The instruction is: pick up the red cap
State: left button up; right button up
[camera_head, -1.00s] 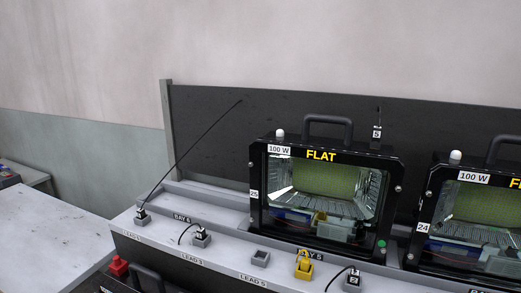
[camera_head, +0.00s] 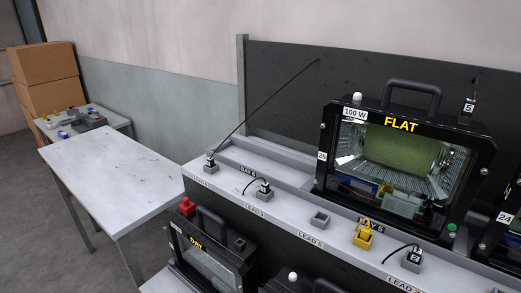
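A red cap-like piece (camera_head: 187,207) shows at the lower middle of the head view. It stands on or just behind the top left corner of a black floodlight housing (camera_head: 212,255) marked DAY, below the front edge of the grey bench. Its lower part is hidden, so I cannot tell how it is seated. Neither of my grippers is in view.
A black floodlight housing marked FLAT (camera_head: 400,124) stands on the grey bench (camera_head: 290,222), with lead sockets and a yellow plug (camera_head: 363,236) in front. A bare white table (camera_head: 125,170) stands left. Small coloured parts and boxes (camera_head: 50,80) are behind it.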

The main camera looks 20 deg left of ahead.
aim_at(187, 207)
jog(key=j+u, duration=0.25)
jog(key=j, duration=1.05)
